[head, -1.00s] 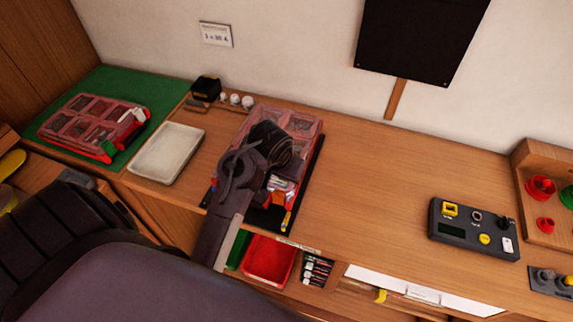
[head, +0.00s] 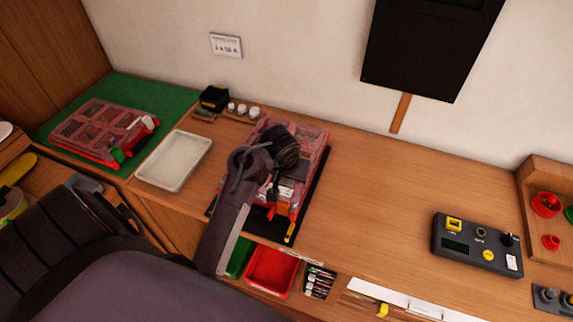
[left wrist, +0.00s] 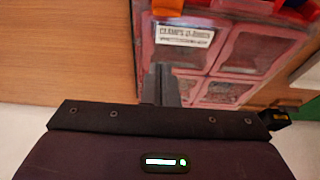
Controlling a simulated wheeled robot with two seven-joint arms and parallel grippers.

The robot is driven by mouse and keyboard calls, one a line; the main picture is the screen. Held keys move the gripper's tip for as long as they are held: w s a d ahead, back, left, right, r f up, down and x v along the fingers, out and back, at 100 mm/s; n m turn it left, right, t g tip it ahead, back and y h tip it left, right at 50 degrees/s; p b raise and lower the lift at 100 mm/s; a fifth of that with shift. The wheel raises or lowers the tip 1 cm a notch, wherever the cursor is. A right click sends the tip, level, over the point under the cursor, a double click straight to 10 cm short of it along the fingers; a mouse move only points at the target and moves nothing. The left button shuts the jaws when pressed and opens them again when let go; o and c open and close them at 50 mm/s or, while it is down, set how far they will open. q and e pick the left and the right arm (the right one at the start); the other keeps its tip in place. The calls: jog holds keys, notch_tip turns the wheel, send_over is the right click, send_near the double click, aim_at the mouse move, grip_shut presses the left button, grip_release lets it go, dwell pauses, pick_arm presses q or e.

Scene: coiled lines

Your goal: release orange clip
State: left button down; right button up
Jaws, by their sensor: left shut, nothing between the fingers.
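A clear-lidded case with a pink-red frame (head: 305,140) lies on a dark mat in the middle of the bench. An orange clip (head: 282,208) shows at its near edge; orange parts (left wrist: 180,5) also show at the top of the left wrist view. My left arm reaches over the case and covers part of it. My left gripper (left wrist: 165,85) is shut and empty, its fingers over the case lid beside a white printed label (left wrist: 184,34). Whether the fingertips touch the lid or the clip I cannot tell. My right gripper is not in view.
A second case (head: 95,130) lies on a green mat at the left. An empty white tray (head: 174,160) is between the cases. A red bin (head: 271,271) sits below the front edge. A dark control box (head: 477,245) stands at right; the bench between is clear.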

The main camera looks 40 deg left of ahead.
aim_at(288, 197)
pick_arm(q)
jog(key=x, duration=0.4)
jog(key=shift+s+a+f+p, duration=0.1)
jog(key=shift+a+f+p, duration=0.05)
jog(key=shift+f+p, duration=0.3)
jog(key=s, duration=0.1)
jog(key=s+d+p, duration=0.1)
jog(key=s, duration=0.1)
jog(key=shift+s, duration=0.25)
jog(key=shift+w, duration=0.15)
jog(key=shift+f, duration=0.1)
